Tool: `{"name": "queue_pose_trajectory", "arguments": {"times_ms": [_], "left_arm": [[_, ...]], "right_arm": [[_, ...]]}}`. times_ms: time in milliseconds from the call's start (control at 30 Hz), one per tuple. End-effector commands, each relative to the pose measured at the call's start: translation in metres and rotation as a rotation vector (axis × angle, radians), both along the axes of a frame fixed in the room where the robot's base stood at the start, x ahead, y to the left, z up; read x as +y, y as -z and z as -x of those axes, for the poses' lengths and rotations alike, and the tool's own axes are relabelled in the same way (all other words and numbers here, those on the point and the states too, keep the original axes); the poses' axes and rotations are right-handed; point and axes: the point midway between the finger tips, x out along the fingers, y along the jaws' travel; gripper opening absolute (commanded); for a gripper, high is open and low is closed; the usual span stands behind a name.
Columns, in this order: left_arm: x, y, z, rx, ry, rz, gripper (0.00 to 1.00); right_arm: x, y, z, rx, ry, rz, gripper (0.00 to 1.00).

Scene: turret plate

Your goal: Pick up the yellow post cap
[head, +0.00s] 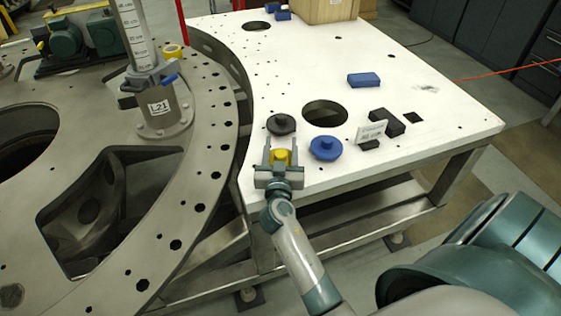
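The yellow post cap (281,156) is near the left front edge of the white table. It lies between the two fingers of my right gripper (280,150). The fingers stand wide apart on either side of the cap, and I see no clear contact. The gripper's body hides the cap's near side and base. My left gripper is not in view.
A black cap (281,124) sits just beyond my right gripper, and a blue cap (325,148) just right of it. Behind them is a round hole (325,114) in the white table (300,75). A small sign (371,132) and black blocks stand right. The turret plate (215,120) borders the table's left.

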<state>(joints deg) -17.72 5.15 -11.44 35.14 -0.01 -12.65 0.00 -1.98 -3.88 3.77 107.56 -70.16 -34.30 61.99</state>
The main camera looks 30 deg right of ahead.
Motion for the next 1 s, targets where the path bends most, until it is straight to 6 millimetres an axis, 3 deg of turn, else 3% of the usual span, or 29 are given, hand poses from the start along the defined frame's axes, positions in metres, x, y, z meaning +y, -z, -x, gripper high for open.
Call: {"name": "queue_pose_trajectory", "arguments": {"times_ms": [33, 200, 233, 667, 1000], "left_arm": [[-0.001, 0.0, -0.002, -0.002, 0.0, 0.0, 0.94], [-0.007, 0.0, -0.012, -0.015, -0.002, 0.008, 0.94], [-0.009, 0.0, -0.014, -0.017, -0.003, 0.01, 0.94], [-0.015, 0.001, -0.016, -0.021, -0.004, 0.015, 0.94], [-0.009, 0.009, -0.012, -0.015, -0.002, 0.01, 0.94]], "right_arm": [[0.0, 0.0, 0.0, 0.0, 0.0, 0.0, 0.42], [0.0, 0.0, 0.0, 0.0, 0.0, 0.0, 0.02], [0.0, 0.0, 0.0, 0.0, 0.0, 0.0, 0.0], [0.0, -0.006, -0.001, -0.003, 0.0, 0.0, 0.0], [-0.004, -0.045, 0.003, -0.006, 0.001, 0.0, 0.0]]}}
